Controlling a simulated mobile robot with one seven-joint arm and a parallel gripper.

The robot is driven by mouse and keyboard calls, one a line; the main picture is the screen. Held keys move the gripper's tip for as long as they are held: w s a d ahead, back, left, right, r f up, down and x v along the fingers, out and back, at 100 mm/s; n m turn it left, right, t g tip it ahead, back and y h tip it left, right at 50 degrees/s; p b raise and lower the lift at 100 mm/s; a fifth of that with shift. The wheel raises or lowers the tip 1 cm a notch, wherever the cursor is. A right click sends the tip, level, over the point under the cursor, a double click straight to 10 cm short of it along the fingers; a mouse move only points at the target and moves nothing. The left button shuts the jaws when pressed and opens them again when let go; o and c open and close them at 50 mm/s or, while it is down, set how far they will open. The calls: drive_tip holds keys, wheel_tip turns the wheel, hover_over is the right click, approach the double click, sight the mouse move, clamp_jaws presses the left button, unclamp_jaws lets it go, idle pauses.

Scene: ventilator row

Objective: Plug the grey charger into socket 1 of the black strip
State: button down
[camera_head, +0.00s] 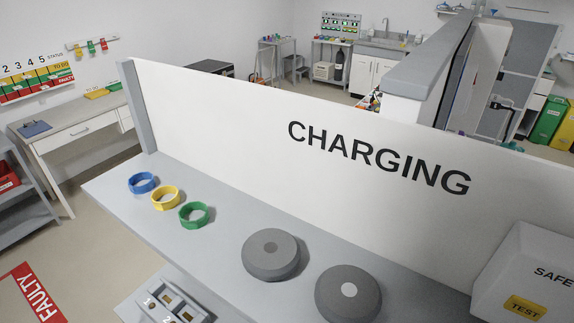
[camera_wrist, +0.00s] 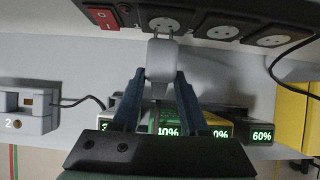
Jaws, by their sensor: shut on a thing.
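In the wrist view the black strip (camera_wrist: 225,27) runs across the top, with a red switch (camera_wrist: 102,18) at its left end and several round pale sockets. My gripper (camera_wrist: 160,76) is shut on the light grey charger (camera_wrist: 162,56), one dark blue finger on each side. The charger's two pins point up at the socket (camera_wrist: 165,22) nearest the switch. The pins show just below that socket's face; I cannot tell whether their tips touch it. The socket numbers are too small to read surely. The head view shows neither my gripper nor the strip.
Black units with green percent displays (camera_wrist: 262,135) stand behind my fingers. A grey box marked 2 (camera_wrist: 36,112) is at left, a yellow thing (camera_wrist: 292,115) at right. In the head view, a CHARGING board (camera_head: 380,150) stands behind a shelf with coloured rings (camera_head: 166,198) and grey discs (camera_head: 270,256).

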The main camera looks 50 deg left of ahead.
drive_tip(key=shift+w+a, duration=0.25)
drive_tip(key=shift+w, duration=0.85)
drive_tip(key=shift+w+r+b, duration=0.1)
drive_tip(key=shift+b, duration=0.2)
idle(0.4)
drive_tip(key=shift+c, duration=1.7)
unclamp_jaws()
drive_tip(key=shift+s+r+b, duration=0.3)
drive_tip(key=shift+r+b, duration=0.05)
drive_tip(key=shift+b, duration=0.1)
drive_tip(key=s+d, duration=0.1)
drive_tip(key=s, duration=0.2)
drive_tip(key=s+b, duration=0.1)
drive_tip(key=s, duration=0.3)
drive_tip(key=s+d+b, duration=0.1)
drive_tip(key=s, duration=0.2)
drive_tip(key=shift+s+d, duration=0.35)
drive_tip(key=shift+s, duration=0.05)
drive_tip(key=shift+s+d+r, duration=0.1)
drive_tip(key=shift+s, duration=0.35)
